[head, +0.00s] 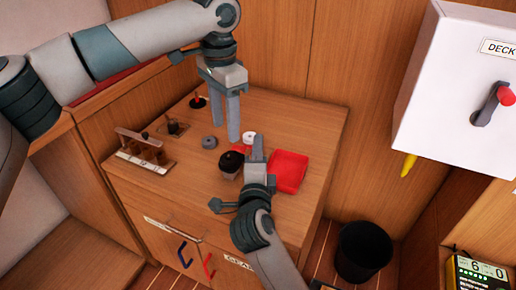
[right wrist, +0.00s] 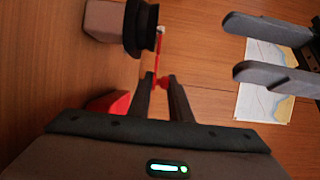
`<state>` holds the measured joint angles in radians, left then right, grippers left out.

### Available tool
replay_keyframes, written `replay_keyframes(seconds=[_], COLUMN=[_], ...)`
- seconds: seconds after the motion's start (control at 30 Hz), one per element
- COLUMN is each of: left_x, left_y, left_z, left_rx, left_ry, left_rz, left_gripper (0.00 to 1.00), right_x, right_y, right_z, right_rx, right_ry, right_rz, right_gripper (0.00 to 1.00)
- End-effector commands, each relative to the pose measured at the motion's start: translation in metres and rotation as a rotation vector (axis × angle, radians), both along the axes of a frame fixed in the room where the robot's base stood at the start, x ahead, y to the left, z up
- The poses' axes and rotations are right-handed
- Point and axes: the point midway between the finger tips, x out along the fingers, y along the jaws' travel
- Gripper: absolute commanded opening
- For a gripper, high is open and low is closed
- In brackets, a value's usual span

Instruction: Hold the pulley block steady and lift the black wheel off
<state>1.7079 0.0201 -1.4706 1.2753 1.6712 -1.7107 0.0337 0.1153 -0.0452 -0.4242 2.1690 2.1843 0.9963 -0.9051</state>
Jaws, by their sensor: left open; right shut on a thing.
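The black wheel (head: 231,160) sits on top of a small dull block, the pulley block (head: 227,175), on the wooden cabinet top. In the right wrist view the wheel (right wrist: 144,27) sits against the block (right wrist: 103,20) at the upper left. My right gripper (head: 257,146) is just right of the wheel. In its wrist view the fingertips are shut on a thin red piece (right wrist: 159,62) that runs up beside the wheel; whether it joins the block I cannot tell. My left gripper (head: 229,134) points down, open and empty, behind and above the wheel.
A red tray (head: 289,172) lies right of my right gripper. A grey ring (head: 209,142), a white ring (head: 249,138) and a rack of wooden pieces (head: 145,152) are on the cabinet top. A black bin (head: 363,250) stands on the floor. The cabinet's far right is clear.

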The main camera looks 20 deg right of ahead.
Motion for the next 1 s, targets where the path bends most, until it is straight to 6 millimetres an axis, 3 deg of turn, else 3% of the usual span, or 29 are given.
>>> replay_keyframes(seconds=[0.53,1.0], left_x=[0.000,-0.001], left_y=[0.000,0.000], left_z=[-0.010,-0.061], left_rx=[-0.002,-0.003], left_ry=[0.002,0.005], left_rz=[-0.001,-0.002], left_gripper=[0.47,0.47], right_x=[0.000,0.000], right_y=[0.000,0.000], right_z=[-0.002,-0.002], right_rx=[0.000,0.000], right_ry=[0.003,0.003], right_rz=[0.000,0.000], right_gripper=[0.00,0.00])
